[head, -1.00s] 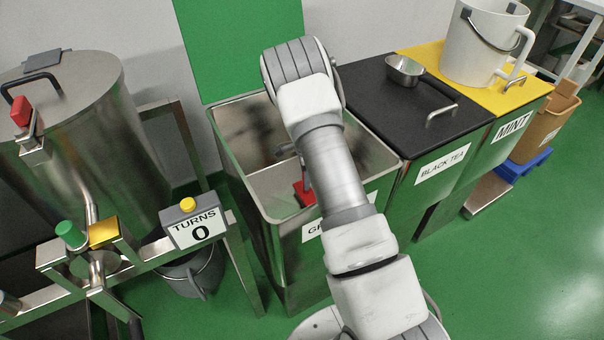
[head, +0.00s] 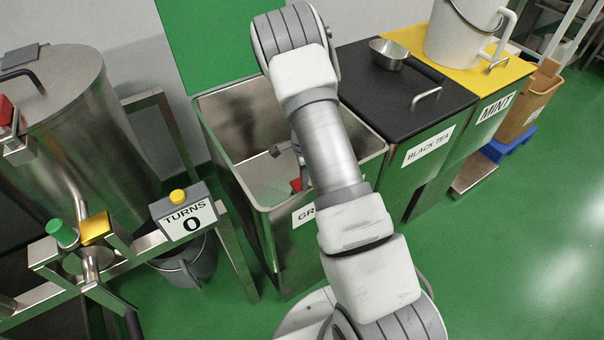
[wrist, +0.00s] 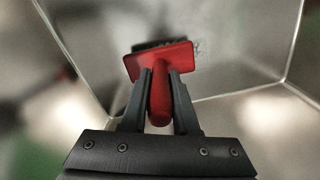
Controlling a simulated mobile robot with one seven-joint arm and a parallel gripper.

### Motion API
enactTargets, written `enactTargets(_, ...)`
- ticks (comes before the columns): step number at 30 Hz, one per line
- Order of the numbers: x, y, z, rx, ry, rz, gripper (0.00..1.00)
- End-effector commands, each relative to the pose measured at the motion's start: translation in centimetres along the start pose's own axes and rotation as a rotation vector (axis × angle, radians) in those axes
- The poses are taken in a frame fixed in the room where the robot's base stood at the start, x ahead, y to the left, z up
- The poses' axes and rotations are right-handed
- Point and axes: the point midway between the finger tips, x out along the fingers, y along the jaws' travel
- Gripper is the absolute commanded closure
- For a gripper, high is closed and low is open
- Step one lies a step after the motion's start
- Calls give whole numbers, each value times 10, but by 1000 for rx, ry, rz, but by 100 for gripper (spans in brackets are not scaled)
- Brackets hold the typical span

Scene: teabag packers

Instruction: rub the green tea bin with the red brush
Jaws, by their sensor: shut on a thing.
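The green tea bin (head: 232,170) is an open steel bin with its green lid (head: 205,40) raised behind it. Its label is partly hidden by my arm and reads "GR". The red brush (wrist: 160,62) is in my gripper (wrist: 158,100), which is shut on its handle, with the dark bristles facing away toward the bin's steel wall. The brush also shows inside the bin, small and partly hidden, in the head view (head: 296,184). I cannot tell whether the bristles touch the wall.
The black tea bin (head: 405,95) is closed with a metal scoop (head: 388,56) on its lid. The mint bin (head: 495,85) carries a white bucket (head: 462,38). A steel drum (head: 70,130) and a turns counter (head: 184,216) reading 0 stand at left. Green floor is free at right.

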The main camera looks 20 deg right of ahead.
Motion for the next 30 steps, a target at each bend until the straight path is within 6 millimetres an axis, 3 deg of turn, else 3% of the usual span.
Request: enactTargets(30,2,-67,25,-1,0,-2,100)
